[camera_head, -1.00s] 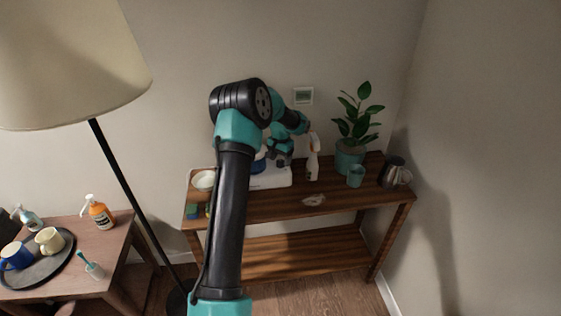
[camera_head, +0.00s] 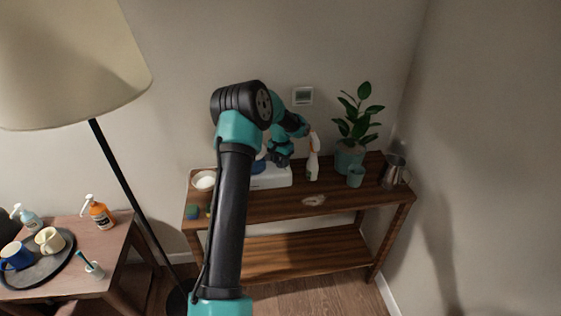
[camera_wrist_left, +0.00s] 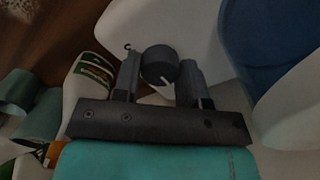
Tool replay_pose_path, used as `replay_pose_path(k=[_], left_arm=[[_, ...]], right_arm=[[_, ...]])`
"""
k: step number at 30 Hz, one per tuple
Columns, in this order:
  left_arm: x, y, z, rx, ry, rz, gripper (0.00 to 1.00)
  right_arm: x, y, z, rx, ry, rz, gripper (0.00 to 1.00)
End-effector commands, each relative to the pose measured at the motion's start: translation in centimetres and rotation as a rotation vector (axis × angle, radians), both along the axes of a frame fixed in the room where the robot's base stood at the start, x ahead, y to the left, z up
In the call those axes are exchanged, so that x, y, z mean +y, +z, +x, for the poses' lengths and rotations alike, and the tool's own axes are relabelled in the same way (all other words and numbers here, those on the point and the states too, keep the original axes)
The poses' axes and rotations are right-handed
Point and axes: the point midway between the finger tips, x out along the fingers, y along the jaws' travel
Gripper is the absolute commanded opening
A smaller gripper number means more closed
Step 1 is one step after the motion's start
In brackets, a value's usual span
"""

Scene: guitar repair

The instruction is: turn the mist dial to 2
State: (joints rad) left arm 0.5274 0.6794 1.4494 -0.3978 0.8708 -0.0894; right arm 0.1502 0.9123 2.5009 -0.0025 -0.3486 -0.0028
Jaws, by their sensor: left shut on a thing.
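The mist dial (camera_wrist_left: 158,66) is a dark round knob with a white pointer mark, on the white humidifier base (camera_head: 272,179). The base stands on the wooden console, with a blue tank (camera_wrist_left: 268,38) on it. My left gripper (camera_wrist_left: 160,72) has one finger on each side of the dial and is shut on it. In the head view my left gripper (camera_head: 280,157) is at the base, and the dial cannot be made out there. The dial's numbers are not readable. My right gripper is not in view.
A spray bottle (camera_head: 313,160) stands close to the right of the base. A white bowl (camera_head: 204,180) is at the left end. The console's front middle (camera_head: 275,208) is mostly clear.

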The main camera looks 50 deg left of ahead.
Motion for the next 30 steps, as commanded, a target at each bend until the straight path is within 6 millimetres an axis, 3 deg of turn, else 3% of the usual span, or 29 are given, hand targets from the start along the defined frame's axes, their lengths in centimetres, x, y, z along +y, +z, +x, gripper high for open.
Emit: replay_pose_path(k=[11, 30], left_arm=[[0.0, 0.01, 0.0, 0.0, -0.066, 0.0, 0.15], [0.01, 0.01, -0.01, 0.001, -0.464, 0.0, 0.15]], right_arm=[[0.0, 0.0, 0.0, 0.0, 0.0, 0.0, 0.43], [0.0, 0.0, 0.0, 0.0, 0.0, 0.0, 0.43]])
